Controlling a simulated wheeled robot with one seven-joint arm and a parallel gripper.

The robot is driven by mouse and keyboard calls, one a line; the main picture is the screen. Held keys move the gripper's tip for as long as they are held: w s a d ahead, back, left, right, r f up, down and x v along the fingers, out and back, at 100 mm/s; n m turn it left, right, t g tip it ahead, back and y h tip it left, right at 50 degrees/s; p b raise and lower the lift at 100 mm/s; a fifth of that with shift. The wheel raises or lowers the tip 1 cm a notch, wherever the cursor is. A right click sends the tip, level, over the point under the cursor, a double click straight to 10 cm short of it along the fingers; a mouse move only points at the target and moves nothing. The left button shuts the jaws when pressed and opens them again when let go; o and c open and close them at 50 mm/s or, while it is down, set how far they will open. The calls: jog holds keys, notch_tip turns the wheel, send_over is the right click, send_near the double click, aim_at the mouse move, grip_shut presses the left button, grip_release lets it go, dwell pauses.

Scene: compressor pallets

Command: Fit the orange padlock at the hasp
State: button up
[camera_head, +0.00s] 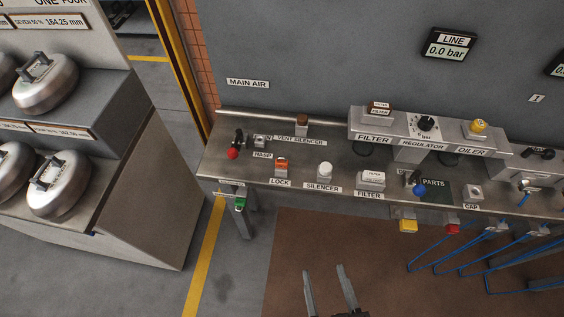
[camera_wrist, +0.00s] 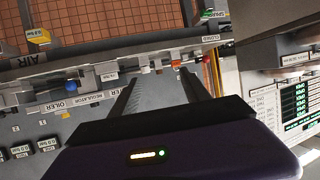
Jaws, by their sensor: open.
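The orange padlock (camera_head: 281,164) stands on the steel bench above the LOCK label, left of the silencer. The hasp (camera_head: 260,141) is a small grey piece near the HASP label, beside a red-knobbed lever (camera_head: 233,153) at the bench's left end. My gripper (camera_head: 328,270) is open and empty, in front of the bench and below the padlock in the head view. In the wrist view my gripper's two fingers (camera_wrist: 157,82) are spread, with the bench tilted beyond them.
The bench (camera_head: 342,170) also carries a silencer (camera_head: 325,171), a filter (camera_head: 371,180) and a blue-knobbed lever (camera_head: 419,188). The filter, regulator and oiler row (camera_head: 423,127) stands behind. Blue hoses (camera_head: 450,250) hang at right. Metal weights on a stepped stand (camera_head: 120,180) are at left. Floor before the bench is clear.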

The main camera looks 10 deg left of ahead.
jog(key=w+a+n+g+y, duration=0.25)
jog(key=w+a+n, duration=0.35)
jog(key=a, duration=0.4)
jog(key=w+a+n+g+y, duration=0.2)
jog(key=w+a+n+g, duration=0.25)
jog(key=a+n, duration=0.4)
jog(key=w+a+n+g+y, duration=0.25)
jog(key=w+a+n, duration=0.3)
jog(key=a, duration=0.55)
notch_tip(320, 180, up, 6)
jog(key=n+g+h, duration=0.4)
jog(key=n+h, duration=0.6)
jog(key=n, duration=0.3)
send_over(282, 158)
jog(key=shift+r, duration=0.15)
